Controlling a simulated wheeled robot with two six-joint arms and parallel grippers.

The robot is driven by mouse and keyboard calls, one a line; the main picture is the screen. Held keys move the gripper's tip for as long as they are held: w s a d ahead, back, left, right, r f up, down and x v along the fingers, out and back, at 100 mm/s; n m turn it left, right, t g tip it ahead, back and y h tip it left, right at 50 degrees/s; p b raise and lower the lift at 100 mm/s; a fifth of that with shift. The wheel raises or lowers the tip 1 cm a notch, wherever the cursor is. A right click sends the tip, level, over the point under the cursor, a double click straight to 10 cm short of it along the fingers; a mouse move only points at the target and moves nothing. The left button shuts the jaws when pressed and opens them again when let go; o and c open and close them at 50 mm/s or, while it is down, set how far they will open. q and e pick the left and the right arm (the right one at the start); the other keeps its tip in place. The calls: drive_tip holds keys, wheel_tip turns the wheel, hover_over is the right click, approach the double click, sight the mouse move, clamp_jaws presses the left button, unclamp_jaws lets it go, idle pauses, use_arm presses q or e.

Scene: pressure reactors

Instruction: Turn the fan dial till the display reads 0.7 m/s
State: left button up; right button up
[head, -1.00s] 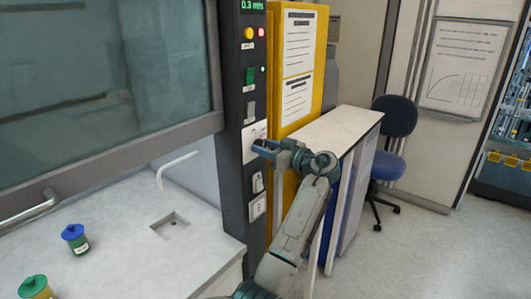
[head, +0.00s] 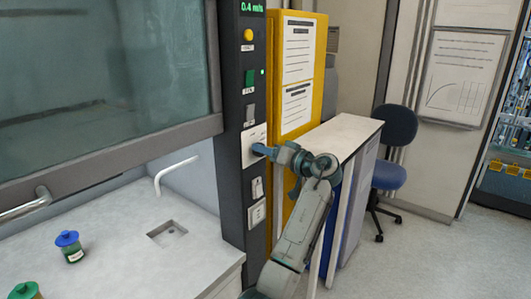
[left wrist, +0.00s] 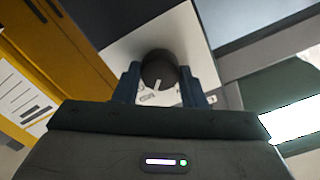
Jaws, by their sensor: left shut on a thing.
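The fan dial (left wrist: 158,70) is a round black knob with a pale pointer line on a white plate (left wrist: 118,50), seen in the left wrist view. In the head view the plate (head: 250,137) sits on the dark control column, and my gripper hides the dial. My left gripper (head: 262,149) reaches it from the right. In the left wrist view my left gripper (left wrist: 162,88) has its two blue fingers on either side of the dial, shut on it. The green display (head: 252,8) at the top of the column reads 0.4 m/s. My right gripper is not in view.
A yellow cabinet (head: 322,70) with printed sheets stands right of the column, with a white-topped counter (head: 340,135) beside it. The hood sash (head: 110,80) and a worktop (head: 125,240) with capped jars lie left. A blue chair (head: 390,172) stands behind the counter.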

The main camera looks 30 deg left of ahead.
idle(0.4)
use_arm(q)
drive_tip(key=o, duration=1)
drive_tip(key=shift+d, duration=0.1)
drive_tip(key=d+b, duration=0.1)
drive_tip(key=d, duration=0.2)
drive_tip(key=d+b, duration=0.2)
drive_tip(key=d, duration=0.2)
drive_tip(key=d+b, duration=0.1)
drive_tip(key=d, duration=0.2)
drive_tip(key=shift+s+d+b, duration=0.3)
drive_tip(key=shift+s+d, duration=0.05)
drive_tip(key=shift+s, duration=0.05)
